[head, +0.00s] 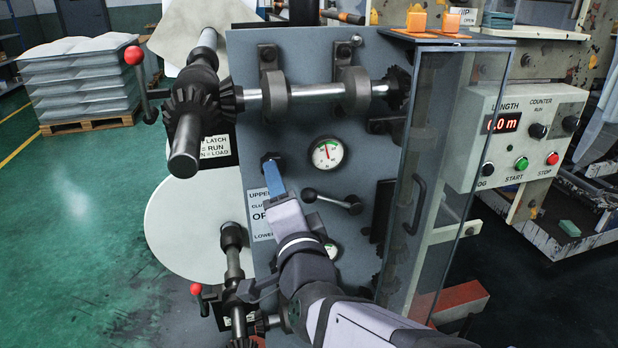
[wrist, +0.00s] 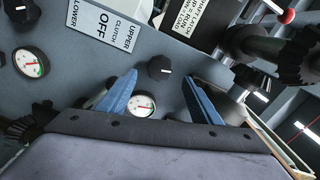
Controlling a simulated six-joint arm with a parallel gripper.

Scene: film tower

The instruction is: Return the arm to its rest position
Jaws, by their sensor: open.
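My gripper (head: 272,178) is in front of the grey machine panel (head: 300,105), with its blue fingers pointing at a black knob (head: 267,158) left of the upper gauge (head: 327,153). In the wrist view, my gripper (wrist: 159,77) is open, its two blue fingers apart with nothing held between them. The black knob (wrist: 160,67) shows between the fingertips there; whether they touch it cannot be told. The clutch label (wrist: 103,30) lies beside the knob. My arm partly hides a lower gauge in the head view.
A lever with a black ball (head: 310,195) is just right of my gripper. Shafts with gears (head: 190,100) stick out on the left. A clear guard door (head: 450,150) and the control box (head: 520,140) are on the right. Open floor (head: 80,230) lies left.

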